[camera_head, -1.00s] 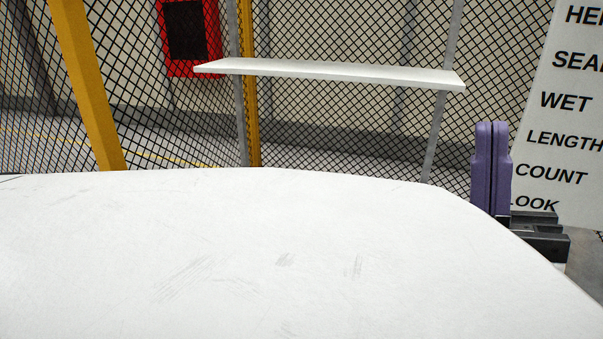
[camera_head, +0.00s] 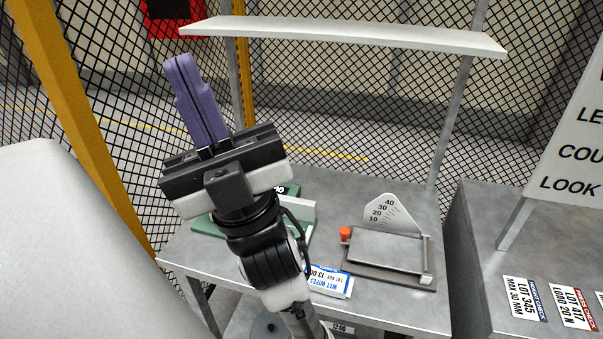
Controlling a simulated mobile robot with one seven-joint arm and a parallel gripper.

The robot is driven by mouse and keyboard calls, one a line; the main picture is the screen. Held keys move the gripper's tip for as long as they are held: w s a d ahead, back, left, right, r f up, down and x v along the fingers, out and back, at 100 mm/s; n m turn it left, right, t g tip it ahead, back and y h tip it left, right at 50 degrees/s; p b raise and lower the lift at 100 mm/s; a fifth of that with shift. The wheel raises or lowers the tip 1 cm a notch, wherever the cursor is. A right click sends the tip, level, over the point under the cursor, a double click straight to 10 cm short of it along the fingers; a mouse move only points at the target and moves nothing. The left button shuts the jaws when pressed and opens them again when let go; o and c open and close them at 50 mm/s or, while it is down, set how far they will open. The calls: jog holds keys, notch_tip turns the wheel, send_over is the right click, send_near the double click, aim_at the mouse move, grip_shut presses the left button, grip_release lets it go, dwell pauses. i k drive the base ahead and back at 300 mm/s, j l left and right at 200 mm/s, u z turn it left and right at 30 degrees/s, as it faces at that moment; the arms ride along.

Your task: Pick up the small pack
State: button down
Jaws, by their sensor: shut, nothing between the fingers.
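A small white and blue pack marked "WET WIPES" (camera_head: 330,282) lies on the grey metal table (camera_head: 385,318), at its front middle. My arm partly covers its left side. My gripper (camera_head: 181,66) has purple fingers and points up and away at the upper left, well above the table. The fingers are shut together with nothing between them. The gripper is clear of the pack, up and to the left of it.
A gauge stand with a dial plate (camera_head: 383,213) and an orange knob (camera_head: 345,233) is right of the pack. A green device (camera_head: 208,226) sits behind my arm. A white shelf (camera_head: 345,35) hangs above. Labelled cards (camera_head: 572,307) lie on the right bench.

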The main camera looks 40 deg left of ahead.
aim_at(323, 280)
jog(key=u, duration=0.9)
jog(key=j+z, duration=0.15)
jog(key=j, duration=0.35)
jog(key=k+j+z, duration=0.2)
jog(key=j, duration=0.3)
jog(key=j+z, duration=0.15)
jog(key=j, duration=0.35)
jog(key=k+j+z, duration=0.15)
jog(key=j, duration=0.35)
jog(key=i, duration=0.5)
